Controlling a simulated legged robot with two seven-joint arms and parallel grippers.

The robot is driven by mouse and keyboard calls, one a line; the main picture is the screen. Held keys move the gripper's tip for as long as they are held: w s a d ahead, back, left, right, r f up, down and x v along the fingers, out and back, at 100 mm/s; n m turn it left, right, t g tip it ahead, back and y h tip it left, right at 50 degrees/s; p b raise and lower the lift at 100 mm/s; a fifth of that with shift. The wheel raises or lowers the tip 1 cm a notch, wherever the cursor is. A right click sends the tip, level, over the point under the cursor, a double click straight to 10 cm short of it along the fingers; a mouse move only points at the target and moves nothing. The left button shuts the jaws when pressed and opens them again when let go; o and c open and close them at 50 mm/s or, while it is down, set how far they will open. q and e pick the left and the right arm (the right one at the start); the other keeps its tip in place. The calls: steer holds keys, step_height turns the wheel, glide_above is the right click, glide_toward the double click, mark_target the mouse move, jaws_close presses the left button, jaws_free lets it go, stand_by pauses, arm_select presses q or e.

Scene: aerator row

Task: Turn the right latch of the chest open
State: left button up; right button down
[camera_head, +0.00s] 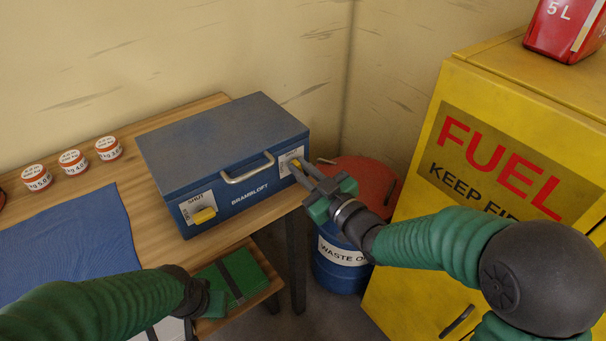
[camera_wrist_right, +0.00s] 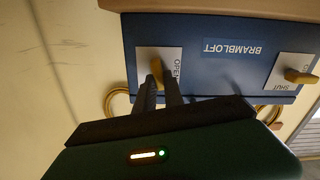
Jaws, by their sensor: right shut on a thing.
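The blue chest (camera_head: 220,150), marked BRAMBLOFT, stands closed on the wooden bench. Its right latch (camera_head: 293,164) is a small yellow tab on a white plate at the right of the front face. My right gripper (camera_head: 301,172) is shut on this latch. In the right wrist view, the latch (camera_wrist_right: 157,68) lies between the fingertips (camera_wrist_right: 160,88) and points up and down the picture, beside the word OPEN. The left latch (camera_head: 204,215) lies crosswise by its SHUT label. My left gripper (camera_head: 207,301) is low at the bottom; its fingers are not clear.
A grey handle (camera_head: 248,168) sticks out between the latches. A blue WASTE OIL drum (camera_head: 338,262) and a yellow FUEL cabinet (camera_head: 430,210) stand to the right. Several round tins (camera_head: 72,161) and a blue cloth (camera_head: 75,235) lie left. A green box (camera_head: 243,275) sits below the bench.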

steer(key=n+b, duration=1.5)
steer(key=b, duration=0.1)
steer(key=shift+s+a+f, duration=0.2)
steer(key=shift+a+f, duration=0.1)
steer(key=shift+f, duration=0.1)
steer(key=c, duration=1.5)
jaws_free()
steer(key=shift+o, duration=0.3)
steer(key=shift+w+a+f, duration=0.2)
steer(key=shift+s, duration=0.1)
